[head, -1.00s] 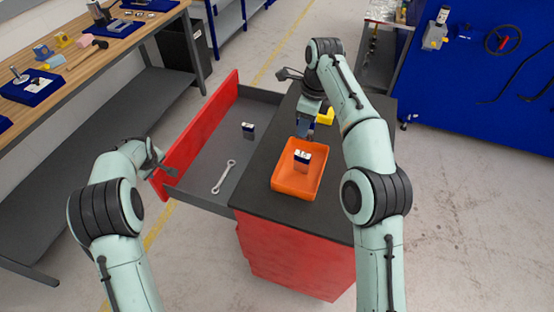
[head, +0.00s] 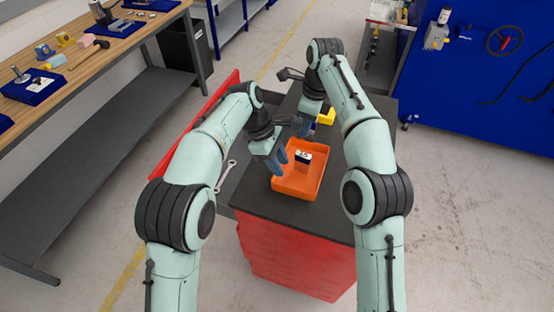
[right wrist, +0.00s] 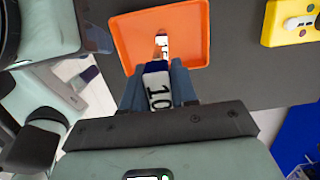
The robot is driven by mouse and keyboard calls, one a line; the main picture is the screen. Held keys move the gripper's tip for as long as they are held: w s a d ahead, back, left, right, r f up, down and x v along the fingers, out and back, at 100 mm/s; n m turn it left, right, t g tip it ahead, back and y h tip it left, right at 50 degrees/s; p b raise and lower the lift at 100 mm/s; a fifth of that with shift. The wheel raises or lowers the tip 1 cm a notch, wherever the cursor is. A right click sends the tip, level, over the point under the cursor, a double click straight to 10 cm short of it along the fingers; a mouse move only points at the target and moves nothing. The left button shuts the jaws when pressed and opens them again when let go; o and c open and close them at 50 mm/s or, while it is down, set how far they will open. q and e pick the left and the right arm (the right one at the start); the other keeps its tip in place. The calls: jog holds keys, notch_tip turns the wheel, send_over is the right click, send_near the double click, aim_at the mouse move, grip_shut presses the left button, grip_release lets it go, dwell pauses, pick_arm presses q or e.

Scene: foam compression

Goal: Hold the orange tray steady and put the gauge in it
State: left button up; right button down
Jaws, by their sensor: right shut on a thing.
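The orange tray (head: 311,189) lies on the dark cabinet top. A dark block with a white numbered label (head: 303,157) stands in it; it also shows in the right wrist view (right wrist: 162,45). My right gripper (head: 305,131) is at the tray's far side. In the right wrist view it is shut on a blue and white gauge block marked 10 (right wrist: 157,92), at the tray's edge; the head view largely hides this block. My left gripper (head: 278,164) points down at the tray's left wall. Whether its fingers grip the wall is unclear.
A yellow device (head: 327,116) lies on the cabinet top beyond the tray, also in the right wrist view (right wrist: 292,22). The red-fronted drawer is open at left, with a wrench (head: 226,177) in it. My left arm covers much of the drawer.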

pick_arm(q)
jog(key=x, duration=1.1)
jog(key=shift+d+f, duration=0.1)
jog(key=shift+f, duration=0.25)
grip_shut()
